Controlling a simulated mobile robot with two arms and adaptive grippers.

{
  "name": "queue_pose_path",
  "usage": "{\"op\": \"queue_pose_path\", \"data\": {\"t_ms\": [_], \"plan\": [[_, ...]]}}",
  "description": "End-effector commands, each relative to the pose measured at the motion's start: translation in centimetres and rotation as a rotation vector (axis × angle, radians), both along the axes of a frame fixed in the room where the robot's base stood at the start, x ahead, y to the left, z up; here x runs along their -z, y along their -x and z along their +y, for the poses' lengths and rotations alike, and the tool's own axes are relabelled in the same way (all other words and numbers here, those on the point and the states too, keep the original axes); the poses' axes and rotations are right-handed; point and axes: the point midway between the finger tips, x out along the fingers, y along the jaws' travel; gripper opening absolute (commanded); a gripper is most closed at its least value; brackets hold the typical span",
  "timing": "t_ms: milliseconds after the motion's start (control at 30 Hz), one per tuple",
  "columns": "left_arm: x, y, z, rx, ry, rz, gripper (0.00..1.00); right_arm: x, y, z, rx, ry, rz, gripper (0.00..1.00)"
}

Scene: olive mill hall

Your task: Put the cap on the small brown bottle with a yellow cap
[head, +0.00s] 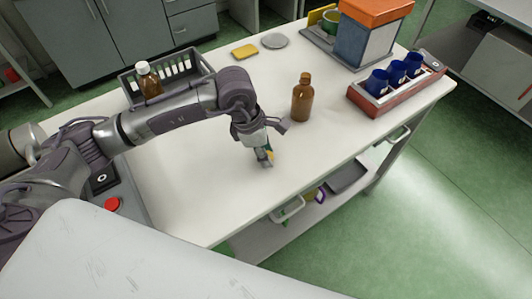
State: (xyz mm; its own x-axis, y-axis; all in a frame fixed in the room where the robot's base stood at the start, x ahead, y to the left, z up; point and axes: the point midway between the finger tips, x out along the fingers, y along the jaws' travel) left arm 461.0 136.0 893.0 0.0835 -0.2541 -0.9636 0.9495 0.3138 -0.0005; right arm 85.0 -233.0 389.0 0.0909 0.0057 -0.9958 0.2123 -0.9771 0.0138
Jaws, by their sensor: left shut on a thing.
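My right gripper is not in view.
A grey basket (193,72) holds a brown bottle with a white cap (148,82). A yellow sponge-like block (245,51) and grey disc (275,41) lie behind. A red tray (383,104) with blue cups (377,82) stands right. The table front (200,190) is clear.

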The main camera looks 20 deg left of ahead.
Motion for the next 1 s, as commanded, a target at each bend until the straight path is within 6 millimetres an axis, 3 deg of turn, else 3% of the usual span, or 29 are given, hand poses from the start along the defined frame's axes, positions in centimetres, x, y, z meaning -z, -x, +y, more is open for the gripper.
{"op": "queue_pose_path", "data": {"t_ms": [167, 300, 700, 1000], "plan": [[-1.4, -0.1, 0.0, 0.000, 0.001, -0.005, 0.21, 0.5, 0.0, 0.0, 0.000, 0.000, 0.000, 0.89], [-3.9, -0.2, 0.0, 0.001, 0.000, -0.008, 0.21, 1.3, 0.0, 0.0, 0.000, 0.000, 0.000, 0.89], [-8.9, 1.7, -8.6, 0.005, 0.002, -0.004, 0.21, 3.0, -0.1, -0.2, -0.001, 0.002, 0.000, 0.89], [-10.7, 2.3, -11.3, 0.001, 0.001, -0.001, 0.21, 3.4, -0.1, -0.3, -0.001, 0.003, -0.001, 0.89]]}}
